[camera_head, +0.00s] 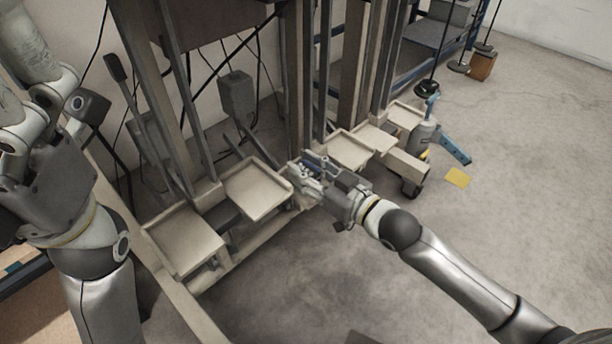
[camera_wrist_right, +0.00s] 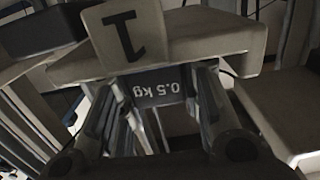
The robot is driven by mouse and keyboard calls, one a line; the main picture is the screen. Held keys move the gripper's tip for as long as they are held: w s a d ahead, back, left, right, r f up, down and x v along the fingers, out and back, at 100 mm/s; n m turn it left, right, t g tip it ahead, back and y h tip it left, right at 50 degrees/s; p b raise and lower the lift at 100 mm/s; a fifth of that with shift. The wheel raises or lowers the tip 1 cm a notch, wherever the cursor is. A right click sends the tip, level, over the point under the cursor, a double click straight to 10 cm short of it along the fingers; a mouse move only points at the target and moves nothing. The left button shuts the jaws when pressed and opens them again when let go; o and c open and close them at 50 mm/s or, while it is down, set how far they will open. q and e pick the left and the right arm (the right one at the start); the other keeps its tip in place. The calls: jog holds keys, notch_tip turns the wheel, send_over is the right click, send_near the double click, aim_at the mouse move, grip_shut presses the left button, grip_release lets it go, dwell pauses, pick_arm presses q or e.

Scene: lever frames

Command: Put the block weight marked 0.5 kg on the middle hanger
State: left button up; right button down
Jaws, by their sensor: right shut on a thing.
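My right gripper (camera_head: 308,174) is shut on the block weight, beside the light trays near the middle of the head view. In the right wrist view, the dark block (camera_wrist_right: 158,88) shows between the fingers, marked 0.5 kg upside down. In the head view the gripper mostly hides it.
A light tray (camera_head: 258,190) lies just left of my right gripper, and another (camera_head: 348,150) lies to its right. A light plate marked 1 (camera_wrist_right: 128,35) is close beyond the block in the wrist view. Upright posts (camera_head: 300,80) stand behind. The floor at right is mostly clear.

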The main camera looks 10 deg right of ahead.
dwell(0.4)
jog(key=shift+f, duration=0.15)
jog(key=c, duration=1.3)
grip_release()
jog(key=shift+f, duration=0.1)
